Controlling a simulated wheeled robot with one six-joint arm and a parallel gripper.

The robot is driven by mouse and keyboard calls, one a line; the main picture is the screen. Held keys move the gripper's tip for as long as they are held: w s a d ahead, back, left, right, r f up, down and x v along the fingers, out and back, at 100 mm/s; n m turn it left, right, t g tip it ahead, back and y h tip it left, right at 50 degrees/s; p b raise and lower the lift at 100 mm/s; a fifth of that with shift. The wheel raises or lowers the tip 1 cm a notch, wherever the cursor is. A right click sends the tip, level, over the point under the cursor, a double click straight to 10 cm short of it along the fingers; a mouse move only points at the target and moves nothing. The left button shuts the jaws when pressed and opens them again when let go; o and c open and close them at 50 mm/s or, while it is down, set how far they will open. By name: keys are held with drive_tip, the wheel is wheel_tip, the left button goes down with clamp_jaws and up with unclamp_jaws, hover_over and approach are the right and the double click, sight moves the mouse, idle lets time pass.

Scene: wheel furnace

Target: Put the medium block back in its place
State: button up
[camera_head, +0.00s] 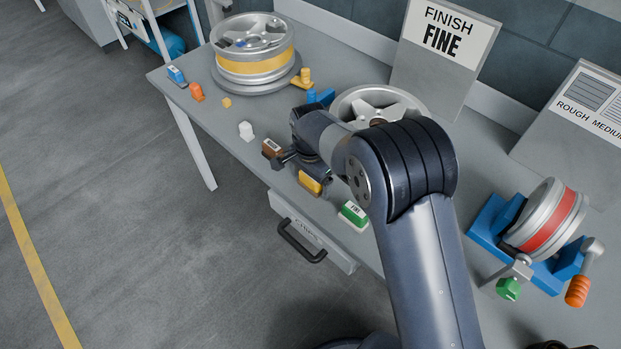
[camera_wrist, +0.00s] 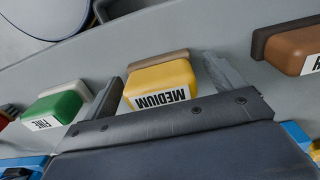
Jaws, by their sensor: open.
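The medium block (camera_wrist: 160,82) is yellow with a tan layer along one side and a white label reading MEDIUM. It also shows in the head view (camera_head: 310,183), on the bench near its front edge. My gripper (camera_wrist: 167,78) is open, with one finger on each side of the medium block in the wrist view. Gaps show between the block and the fingers. In the head view my gripper (camera_head: 303,172) is partly hidden by my arm.
A green FINE block (camera_head: 353,214) and a brown block (camera_head: 272,148) stand on either side. A white block (camera_head: 246,131) is farther left. A wheel with a yellow band (camera_head: 255,66) is at the back left. A drawer handle (camera_head: 300,245) juts from the front. A red-banded wheel (camera_head: 552,222) sits right.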

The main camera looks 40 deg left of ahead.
wheel_tip(320, 180, up, 12)
drive_tip(key=b, duration=0.1)
drive_tip(key=shift+r, duration=0.15)
idle(0.4)
wheel_tip(320, 180, down, 13)
drive_tip(key=shift+r+p, duration=0.2)
drive_tip(key=shift+p, duration=0.4)
drive_tip(key=shift+r, duration=1.95)
